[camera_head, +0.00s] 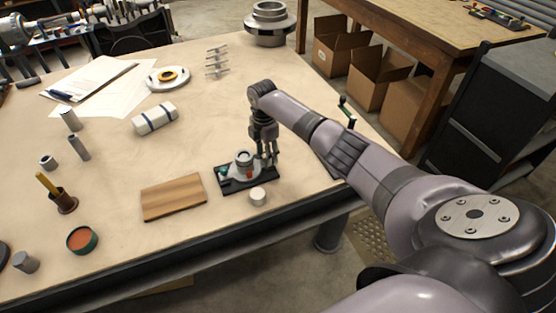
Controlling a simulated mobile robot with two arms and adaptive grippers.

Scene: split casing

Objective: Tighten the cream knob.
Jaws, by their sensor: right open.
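A small split casing (243,163) with grey round parts sits on a black base (231,186) near the table's front edge. It carries a small red part and a small green part. A short cream cylinder (258,197), which looks like the cream knob, is at the front right edge of the base. I cannot tell whether it is fixed to the base or stands apart. My right gripper (267,161) points down just right of the casing, behind the cream cylinder. It is open, with nothing visible between its fingers. My left gripper is out of view.
A wooden board (173,197) lies left of the casing. A brown cup (62,201) and a green-rimmed bowl (82,240) are at left. The table's front edge is close.

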